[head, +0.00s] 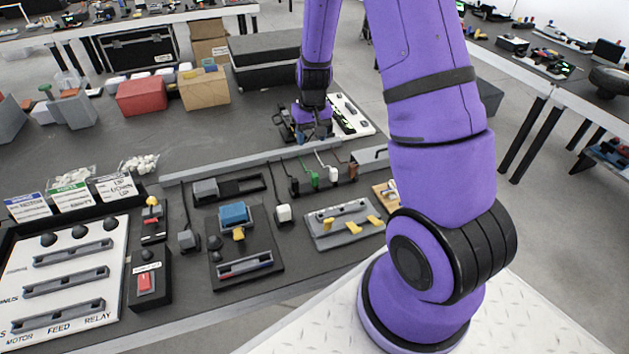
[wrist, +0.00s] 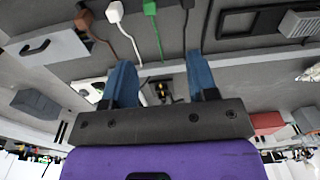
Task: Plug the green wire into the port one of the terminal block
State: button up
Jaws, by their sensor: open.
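The green wire (head: 308,166) lies on the dark table, its green plug (head: 315,181) toward the front, between a black and a white plug. In the wrist view the green plug (wrist: 150,8) is at the top edge, partly cut off. My gripper (head: 313,133) is over the back of the table, beyond the row of wires. In the wrist view its two blue fingers (wrist: 160,65) are apart with nothing held between them. A grey block with yellow levers (head: 342,224) sits in front of the wires; I cannot tell whether it is the terminal block.
White (head: 333,173), brown (head: 353,172) and black (head: 293,187) plugs flank the green one. A long grey strip (head: 230,163) runs behind them. A blue-topped device (head: 234,214) stands left of the yellow-levered block. A white labelled panel (head: 68,275) is at front left.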

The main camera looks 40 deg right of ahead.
send_near(315, 175)
jog(key=shift+w+d+f+g, duration=0.2)
jog(key=shift+w+g, duration=0.05)
jog(key=shift+g, duration=0.05)
notch_tip(315, 175, down, 5)
jog(key=shift+w+a+f, duration=0.1)
jog(key=shift+a+f, duration=0.05)
jog(key=shift+f, duration=1.2)
jog(key=shift+a+f, duration=0.15)
jog(key=shift+f, duration=1.25)
grip_shut()
